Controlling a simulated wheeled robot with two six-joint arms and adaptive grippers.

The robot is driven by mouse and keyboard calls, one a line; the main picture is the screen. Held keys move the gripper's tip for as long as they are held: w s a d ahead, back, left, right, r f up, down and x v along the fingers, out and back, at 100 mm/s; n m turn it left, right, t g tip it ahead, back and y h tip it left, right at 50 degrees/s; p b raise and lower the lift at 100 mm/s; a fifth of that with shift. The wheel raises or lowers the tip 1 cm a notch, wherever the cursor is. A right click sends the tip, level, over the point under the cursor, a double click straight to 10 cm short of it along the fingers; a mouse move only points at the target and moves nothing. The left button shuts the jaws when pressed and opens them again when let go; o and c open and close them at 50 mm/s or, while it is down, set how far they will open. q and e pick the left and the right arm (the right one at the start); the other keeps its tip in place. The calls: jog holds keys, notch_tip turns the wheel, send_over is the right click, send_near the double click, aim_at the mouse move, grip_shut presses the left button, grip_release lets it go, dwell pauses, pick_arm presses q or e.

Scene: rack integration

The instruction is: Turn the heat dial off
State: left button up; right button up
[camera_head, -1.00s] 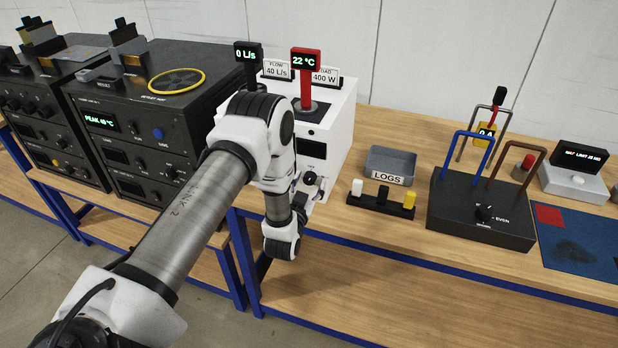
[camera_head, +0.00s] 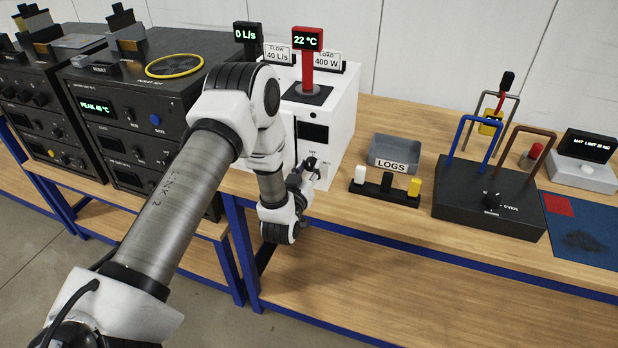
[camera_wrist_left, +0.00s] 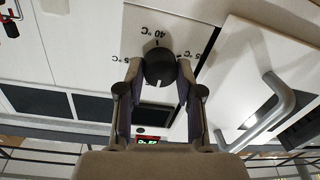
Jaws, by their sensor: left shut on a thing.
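The heat dial (camera_wrist_left: 159,67) is a round black knob with a white mark, on the front of the white box (camera_head: 343,112). In the left wrist view the box face appears upside down; a 40 °C label is printed above the knob, and the white mark points down, away from it. My left gripper (camera_wrist_left: 160,72) has one finger on each side of the knob and is shut on it. In the head view my left gripper (camera_head: 311,170) is at the lower front of the box and hides most of the dial. My right gripper is not in view.
A grey handle (camera_wrist_left: 278,103) on a white panel stands close beside the gripper. A LOGS tray (camera_head: 395,148), a strip with coloured pegs (camera_head: 386,190) and a black box with arches (camera_head: 487,205) stand to the right. Black equipment (camera_head: 130,100) stands left.

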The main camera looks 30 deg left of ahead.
pick_arm(q)
jog(key=o, duration=1.2)
jog(key=shift+c, duration=0.2)
jog(key=v, duration=1.2)
